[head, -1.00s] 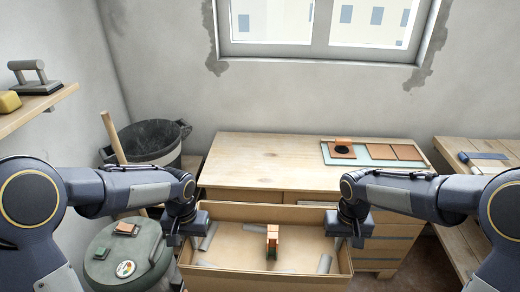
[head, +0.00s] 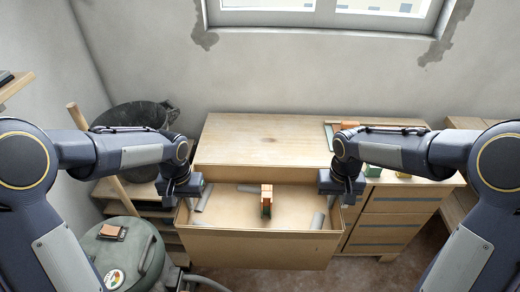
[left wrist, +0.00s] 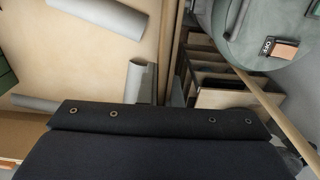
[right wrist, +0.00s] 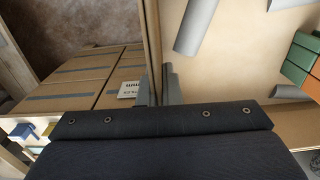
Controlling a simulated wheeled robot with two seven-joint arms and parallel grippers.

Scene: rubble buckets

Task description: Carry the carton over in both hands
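The carton (head: 262,248) is an open brown box, held level in front of the workbench, with floor showing below its front side. Inside lie several grey cylinders and an orange-and-green block (head: 266,200). My left gripper (head: 184,203) is at the carton's left wall; that wall (left wrist: 166,45) runs up to the fingers in the left wrist view. My right gripper (head: 343,202) is at the right wall; in the right wrist view the fingers lie on both sides of that wall (right wrist: 153,45). Both grippers look shut on the walls, their tips partly hidden by the wrist housings.
The workbench (head: 262,135) stands just behind the carton, its left top clear and drawers (head: 390,220) at right. A black bucket (head: 130,120), a wooden pole (head: 105,160) and a round grey-green lid (head: 135,245) with small items are at left. Low shelves (left wrist: 215,75) stand beside the carton.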

